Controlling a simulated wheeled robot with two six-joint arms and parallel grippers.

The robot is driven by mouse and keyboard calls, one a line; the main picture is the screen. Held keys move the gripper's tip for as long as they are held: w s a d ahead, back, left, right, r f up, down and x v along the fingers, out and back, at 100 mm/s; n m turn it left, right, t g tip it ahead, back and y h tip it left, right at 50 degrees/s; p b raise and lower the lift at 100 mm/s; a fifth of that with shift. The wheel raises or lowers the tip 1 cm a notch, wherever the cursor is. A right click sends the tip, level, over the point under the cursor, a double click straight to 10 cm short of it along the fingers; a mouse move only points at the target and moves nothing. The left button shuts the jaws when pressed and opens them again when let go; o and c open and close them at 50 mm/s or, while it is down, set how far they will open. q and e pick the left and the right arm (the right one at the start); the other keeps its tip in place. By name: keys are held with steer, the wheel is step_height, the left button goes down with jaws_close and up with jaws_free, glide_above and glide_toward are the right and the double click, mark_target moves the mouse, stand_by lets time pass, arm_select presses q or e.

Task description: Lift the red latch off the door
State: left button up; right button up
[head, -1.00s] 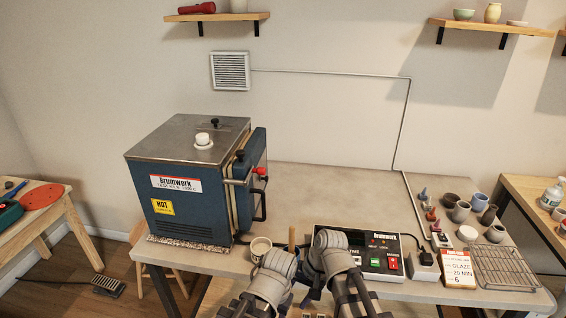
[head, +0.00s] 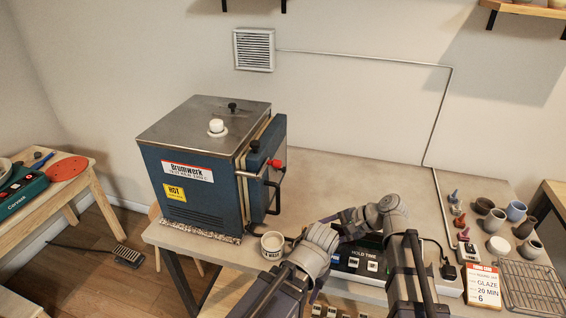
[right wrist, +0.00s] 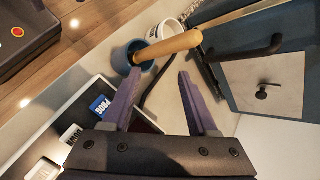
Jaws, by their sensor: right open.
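The blue kiln (head: 205,180) stands on the table at the left in the head view. Its door (head: 269,165) is on the right side, with a black handle (head: 280,192). The red latch (head: 277,163) shows as a red end near the top of the door, beside a grey bar (head: 246,174). My right gripper (head: 327,218) is right of the door, apart from it. In the right wrist view my right gripper (right wrist: 160,74) has its fingers spread with nothing held. My left arm comes up from the bottom, but its gripper is hidden.
A white cup (head: 272,245) stands by the kiln's front corner. A control box (head: 355,262) lies partly behind my arms. Small pots and a wire rack (head: 533,288) are at the right.

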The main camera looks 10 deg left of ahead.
steer(key=w+a+r+m+y, duration=0.4)
steer(key=w+r, duration=0.1)
steer(key=r, duration=0.2)
steer(key=m+t+y, duration=0.1)
steer(key=m+y, duration=0.3)
steer(key=m, duration=0.1)
glide_toward(280, 167)
steer(key=w+a, duration=0.1)
steer(key=a, duration=0.2)
steer(key=shift+w+a, duration=0.2)
steer(key=shift+a, duration=1.65)
steer(key=shift+w+a, duration=0.2)
steer(key=shift+a, duration=1.65)
jaws_close()
